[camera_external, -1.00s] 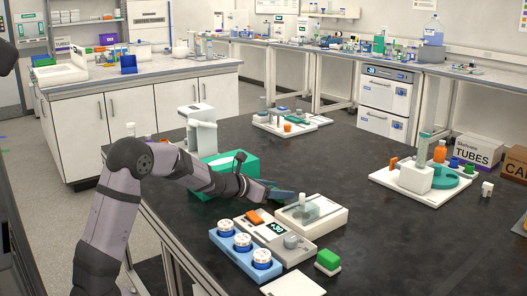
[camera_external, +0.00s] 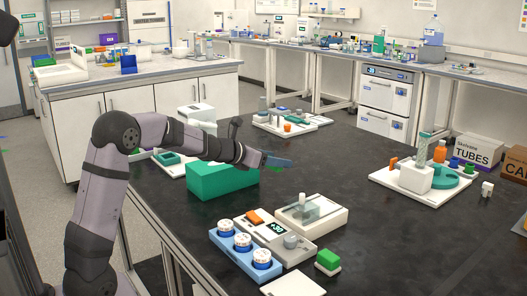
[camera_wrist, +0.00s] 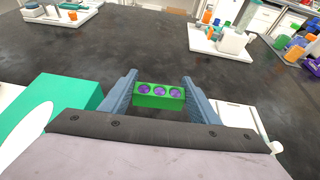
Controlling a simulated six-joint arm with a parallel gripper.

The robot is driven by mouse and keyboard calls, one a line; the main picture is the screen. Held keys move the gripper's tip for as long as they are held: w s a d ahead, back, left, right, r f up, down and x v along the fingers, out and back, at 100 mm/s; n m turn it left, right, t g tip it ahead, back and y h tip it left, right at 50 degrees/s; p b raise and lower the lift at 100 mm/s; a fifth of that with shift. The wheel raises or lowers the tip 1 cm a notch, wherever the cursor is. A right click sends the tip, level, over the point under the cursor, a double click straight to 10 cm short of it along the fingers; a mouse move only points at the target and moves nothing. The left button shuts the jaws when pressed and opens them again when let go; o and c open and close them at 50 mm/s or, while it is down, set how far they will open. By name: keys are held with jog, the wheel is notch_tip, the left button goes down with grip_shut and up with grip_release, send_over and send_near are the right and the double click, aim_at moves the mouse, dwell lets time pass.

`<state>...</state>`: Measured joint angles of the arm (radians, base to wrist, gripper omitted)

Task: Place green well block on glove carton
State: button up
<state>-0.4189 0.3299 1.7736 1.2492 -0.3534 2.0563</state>
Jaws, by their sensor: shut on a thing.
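The green well block (camera_wrist: 158,103) has a row of purple wells and sits between the two blue-grey fingers of my gripper (camera_wrist: 158,95) in the wrist view. My gripper is shut on it. In the external view my gripper (camera_external: 279,163) is above the dark bench, just right of the glove carton, and only a sliver of green shows under its fingers. The glove carton (camera_external: 222,182) is a teal box lying on the bench below my forearm. In the wrist view the carton (camera_wrist: 72,92) is left of the gripper, with a white oval on its top.
A balance-like white device (camera_external: 311,216), a display unit (camera_external: 274,238) and a blue rack with white-lidded jars (camera_external: 240,252) stand in front of the carton. A small green-topped block (camera_external: 328,261) is nearby. A white tray (camera_external: 408,190) is at right. The bench between is clear.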

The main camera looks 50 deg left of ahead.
jog(key=s+a+r+n+y+p, duration=0.25)
jog(key=s+a+p, duration=0.3)
jog(key=a, duration=0.65)
jog(key=s+a+r+n+y+p, duration=0.1)
jog(key=s+a+r+y+p, duration=0.1)
jog(key=s+a+r+p, duration=0.65)
jog(key=w+d+f+m+h+b, duration=0.2)
jog(key=w+d+m+h, duration=0.2)
jog(key=w+h, duration=0.15)
jog(key=shift+w+f+p, duration=0.15)
jog(key=shift+f, duration=1.6)
jog(key=shift+w+f+p, duration=0.15)
jog(key=shift+f+p, duration=0.05)
jog(key=shift+f, duration=1.5)
jog(key=shift+w+f+p, duration=0.15)
jog(key=shift+f, duration=1.6)
jog(key=shift+f, duration=0.15)
jog(key=o, duration=1)
jog(key=shift+r, duration=0.2)
notch_tip(320, 180, up, 4)
jog(key=r+b, duration=0.1)
jog(key=b, duration=0.2)
send_over(195, 169)
jog(key=shift+s+f, duration=0.1)
jog(key=shift+f, duration=0.15)
